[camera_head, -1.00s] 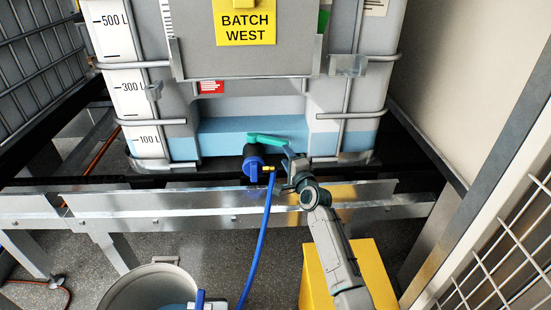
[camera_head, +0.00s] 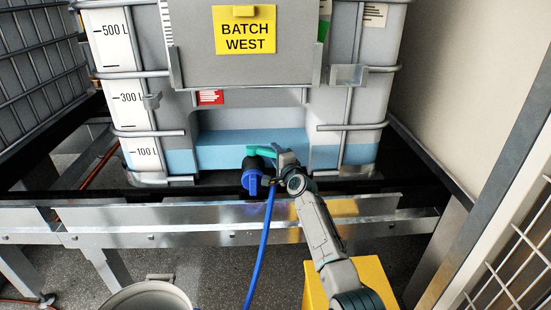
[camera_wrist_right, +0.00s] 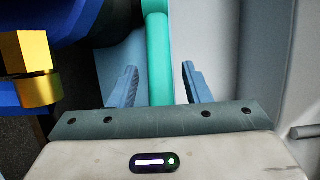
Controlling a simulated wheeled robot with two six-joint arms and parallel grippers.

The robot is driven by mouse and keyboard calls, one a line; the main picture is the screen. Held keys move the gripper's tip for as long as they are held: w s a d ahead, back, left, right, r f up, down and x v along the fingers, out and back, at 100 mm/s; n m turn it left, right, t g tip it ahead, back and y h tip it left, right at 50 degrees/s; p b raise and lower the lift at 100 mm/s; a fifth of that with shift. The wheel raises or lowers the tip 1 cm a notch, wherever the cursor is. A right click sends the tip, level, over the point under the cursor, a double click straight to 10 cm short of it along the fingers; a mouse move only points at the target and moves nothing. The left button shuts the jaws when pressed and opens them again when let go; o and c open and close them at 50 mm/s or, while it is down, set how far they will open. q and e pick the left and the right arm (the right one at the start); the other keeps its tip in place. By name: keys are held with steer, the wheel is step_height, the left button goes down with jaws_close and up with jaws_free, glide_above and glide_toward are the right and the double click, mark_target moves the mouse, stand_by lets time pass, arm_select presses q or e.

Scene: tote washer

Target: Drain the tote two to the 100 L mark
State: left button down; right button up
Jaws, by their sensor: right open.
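The tote (camera_head: 185,100) with the yellow BATCH WEST sign stands ahead, marked 500, 300 and 100 L. Its blue liquid (camera_head: 260,158) stands low, with its left edge close to the 100 L mark (camera_head: 142,153). The valve (camera_head: 252,178) at the bottom front is dark blue, with a teal lever (camera_head: 262,150) pointing right. My right gripper (camera_head: 284,160) is open at the lever, hiding part of it. In the right wrist view the teal lever (camera_wrist_right: 159,60) lies between the two spread fingers. Whether either finger touches it, I cannot tell. My left gripper is not in view.
A blue hose (camera_head: 262,240) hangs from the valve's brass fitting (camera_wrist_right: 32,70). A grey bucket (camera_head: 150,296) is cut off at the bottom edge. A steel rail (camera_head: 130,220) runs below the tote. A yellow block (camera_head: 372,275) stands below my right arm; a mesh panel is at right.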

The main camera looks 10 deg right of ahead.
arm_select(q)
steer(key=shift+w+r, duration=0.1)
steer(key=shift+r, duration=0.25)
arm_select(e)
steer(key=shift+w, duration=0.25)
